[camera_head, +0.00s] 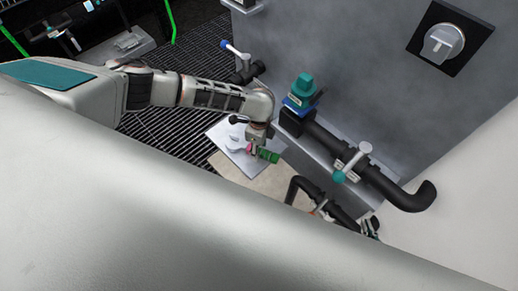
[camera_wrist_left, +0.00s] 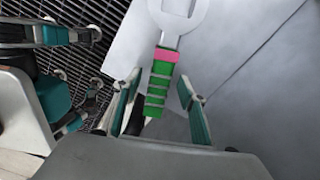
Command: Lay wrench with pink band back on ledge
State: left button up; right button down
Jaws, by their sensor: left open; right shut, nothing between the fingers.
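The wrench with the pink band (camera_head: 268,156) has a green handle and a grey head. It lies over a pale grey flat surface (camera_head: 217,131), which may be the ledge; I cannot tell. My left gripper (camera_head: 256,146) is right at the wrench's handle. In the left wrist view the wrench (camera_wrist_left: 160,84) points away from me, and my left gripper (camera_wrist_left: 161,78) is open with a finger on each side of the handle.
A black pipe (camera_head: 380,183) with a teal-tipped lever (camera_head: 352,162) runs along the grey wall. A teal-capped valve (camera_head: 304,86) and a blue-tipped lever (camera_head: 236,50) stand further back. A dark square fitting (camera_head: 441,43) is on the wall. Dark floor grating (camera_head: 180,145) lies left.

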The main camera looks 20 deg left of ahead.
pick_arm(q)
notch_tip(320, 180, up, 11)
dwell(0.4)
